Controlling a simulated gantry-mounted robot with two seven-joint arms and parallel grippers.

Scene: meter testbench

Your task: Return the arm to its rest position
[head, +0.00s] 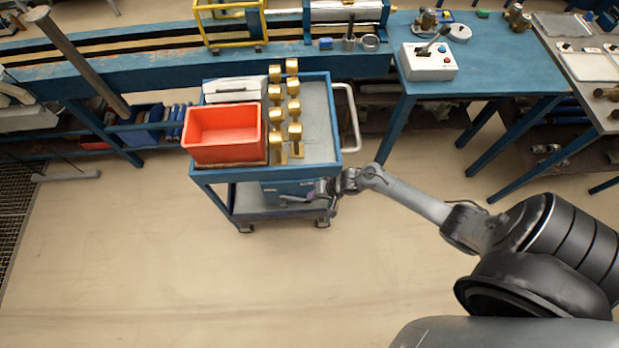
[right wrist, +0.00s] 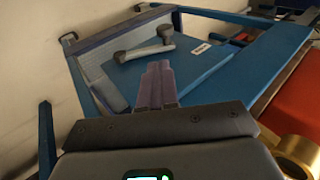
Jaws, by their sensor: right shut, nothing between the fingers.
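My right arm reaches in from the lower right of the head view. Its right gripper (head: 314,196) is low at the front right of the blue cart, beside the blue drawer unit (head: 270,190) under the cart top. In the right wrist view the two fingers of the right gripper (right wrist: 158,80) lie together, shut and empty. They point toward a blue panel with a grey bar handle (right wrist: 145,48), which appears just beyond the fingertips. I cannot tell whether they touch it. My left gripper is not in view.
The cart (head: 333,120) carries a red bin (head: 223,152), several brass meters (head: 293,88) and a pale case (head: 233,97). A white push handle (head: 352,118) sticks out on its right. Blue benches line the back. The floor (head: 190,290) in front is clear.

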